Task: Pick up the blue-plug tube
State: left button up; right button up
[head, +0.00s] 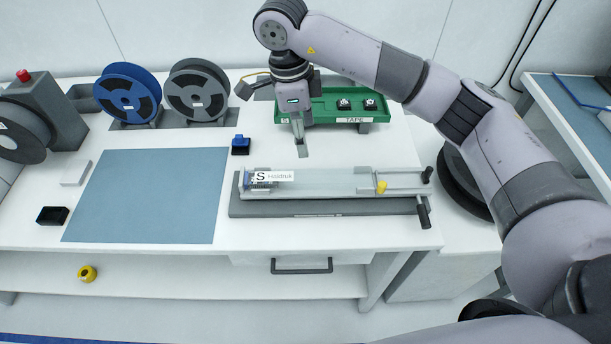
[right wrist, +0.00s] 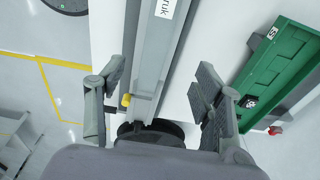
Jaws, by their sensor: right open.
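A long pale grey tube or channel (head: 325,188) lies on a dark base (head: 320,208) at the table's front right in the head view. A white label partly covers it, and a little blue shows at its left end; I cannot tell if this is a plug. A yellow piece (head: 381,187) is near its right end. The long channel (right wrist: 153,65) also runs between my fingers in the right wrist view. My right gripper (head: 300,150) is open and empty, behind the channel in the head view; its spread fingers show in the right wrist view (right wrist: 160,75). My left gripper is out of view.
A green tray (head: 325,118) with black items stands behind my right gripper. A small black bin with blue pieces (head: 240,145) sits left of it. Blue (head: 128,92) and grey (head: 196,90) reels stand at the back left. The blue mat (head: 150,195) is clear.

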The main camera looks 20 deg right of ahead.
jog(key=p, duration=0.2)
send_over(309, 175)
jog(key=f, duration=0.8)
jog(key=shift+w+a, duration=0.1)
jog(key=shift+a, duration=0.15)
jog(key=f+p, duration=0.1)
jog(key=f, duration=0.1)
jog(key=f+p, duration=0.2)
jog(key=shift+s+d+f, duration=0.1)
jog(key=shift+s+f, duration=0.1)
jog(key=shift+f, duration=0.4)
jog(key=shift+c, duration=0.4)
jog(key=c, duration=1.2)
jog(key=shift+o, duration=0.2)
jog(key=shift+r, duration=0.1)
